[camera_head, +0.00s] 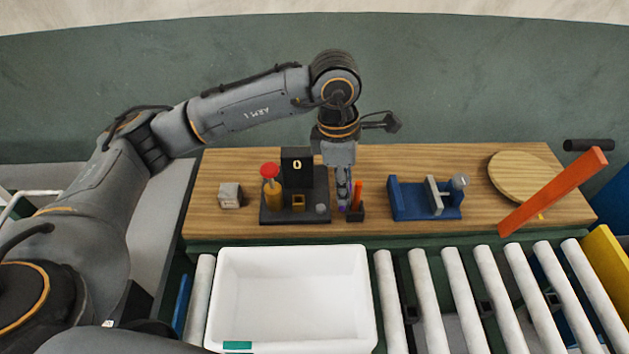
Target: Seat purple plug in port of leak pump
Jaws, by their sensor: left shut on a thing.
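The leak pump (297,168) stands on the wooden bench, with a dark base, a black block showing "0", a red-topped yellow post (270,184) and a small yellow-framed opening (298,202) in front. My left gripper (343,207) points straight down just right of the pump's base. It is shut on the purple plug (342,209), of which only a small purple bit shows between the fingertips. The plug is low near the bench and apart from the yellow opening. Whether it touches anything is too small to tell. My right gripper is not in view.
A black holder with an orange stick (359,195) stands close right of my left gripper. A blue vise (408,202), a round wooden board (526,178) and a slanted orange bar (554,192) are farther right. A grey block (230,195) is left. A white tray (366,290) sits on rollers in front.

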